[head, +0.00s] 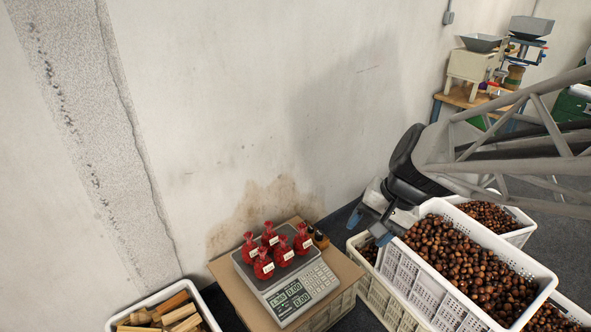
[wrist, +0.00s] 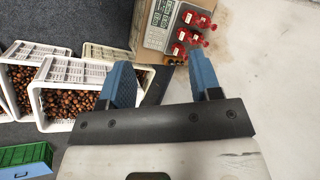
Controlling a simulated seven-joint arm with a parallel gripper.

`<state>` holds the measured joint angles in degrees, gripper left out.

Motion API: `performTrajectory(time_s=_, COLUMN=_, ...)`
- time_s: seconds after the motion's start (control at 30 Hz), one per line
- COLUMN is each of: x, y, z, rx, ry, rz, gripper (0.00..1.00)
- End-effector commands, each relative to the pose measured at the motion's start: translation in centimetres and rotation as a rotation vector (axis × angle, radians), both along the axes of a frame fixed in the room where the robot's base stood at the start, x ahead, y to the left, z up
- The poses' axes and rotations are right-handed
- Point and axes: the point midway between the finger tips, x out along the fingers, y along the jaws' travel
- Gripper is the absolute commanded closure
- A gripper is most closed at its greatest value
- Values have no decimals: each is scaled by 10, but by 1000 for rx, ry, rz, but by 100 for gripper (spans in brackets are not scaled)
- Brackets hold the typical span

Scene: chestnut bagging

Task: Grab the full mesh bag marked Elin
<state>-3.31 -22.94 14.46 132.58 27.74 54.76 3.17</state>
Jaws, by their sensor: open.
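Several red mesh bags with white tags stand close together on the grey scale in the head view; one of them is the front-left bag (head: 263,266). The names on the tags are too small to read, so I cannot tell which is marked Elin. The bags also show at the top of the wrist view, one red bag (wrist: 203,21) at the right of the group. My gripper (head: 372,222) is open and empty, right of the scale and above the chestnut crates. In the wrist view its two blue fingers (wrist: 164,80) are spread wide, with the bags beyond them.
The scale (head: 312,281) stands on a cardboard-topped crate (head: 232,283) against the stained wall. White crates of chestnuts (head: 425,283) stand to its right. A crate of wood blocks (head: 206,306) is at lower left. Machines on a wooden table (head: 463,97) are at upper right.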

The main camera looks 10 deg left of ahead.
Motion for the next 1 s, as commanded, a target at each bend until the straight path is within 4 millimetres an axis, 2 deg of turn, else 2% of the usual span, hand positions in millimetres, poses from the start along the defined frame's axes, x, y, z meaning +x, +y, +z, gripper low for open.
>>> performTrajectory(time_s=0.1, x=27, y=21, z=-14, rx=80, ry=56, rz=-49, gripper=42)
performTrajectory(time_s=0.57, x=127, y=99, z=-76, rx=364, ry=263, rz=-278, gripper=42)
performTrajectory(time_s=0.87, x=188, y=146, z=-134, rx=523, ry=398, rz=-449, gripper=42)
performTrajectory(time_s=1.0, x=214, y=166, z=-166, rx=590, ry=459, rz=-536, gripper=42)
